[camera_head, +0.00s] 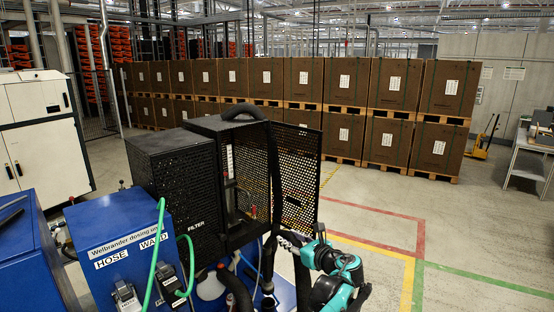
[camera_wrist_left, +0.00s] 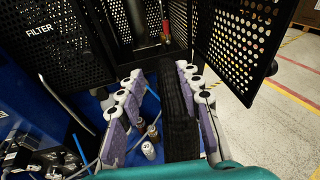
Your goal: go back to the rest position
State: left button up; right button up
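My left gripper (camera_head: 285,238) is in front of the open black perforated cabinet in the head view, low and right of centre. In the left wrist view its two grey-purple finger rows (camera_wrist_left: 158,85) stand apart, so it is open. A thick black hose (camera_wrist_left: 176,120) runs beneath and between the fingers, closer to the right one; I cannot tell whether it touches. No object is clearly clasped. My right gripper is not in view.
The black cabinet (camera_head: 172,185) labelled FILTER has its perforated door (camera_head: 297,175) swung open close to my left gripper. A blue dosing unit (camera_head: 110,225) with green hoses stands left. Boxes on pallets line the back. Marked floor (camera_head: 470,250) at right is clear.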

pick_arm(q)
jog(key=s+a+f+n+g+h+b, duration=0.2)
jog(key=s+a+f+n+b, duration=0.1)
jog(key=s+a+n, duration=0.5)
jog(key=s+a+f+n+g+h+b, duration=0.1)
jog(key=s+a+f+n+g+b, duration=0.25)
jog(key=s+a, duration=0.55)
jog(key=s+a+f+n+h+b, duration=0.2)
jog(key=s+f+n+h+b, duration=0.1)
jog(key=s+f+n, duration=0.5)
jog(key=s+a+f+n+h+b, duration=0.2)
jog(key=s+f+n, duration=0.6)
jog(key=s, duration=0.6)
jog(key=shift+s+a+n+h+b, duration=0.2)
jog(key=shift+a+n+h+b, duration=0.25)
jog(key=shift+a+b, duration=0.25)
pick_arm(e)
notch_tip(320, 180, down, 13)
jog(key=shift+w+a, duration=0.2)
pick_arm(q)
jog(key=shift+c, duration=0.2)
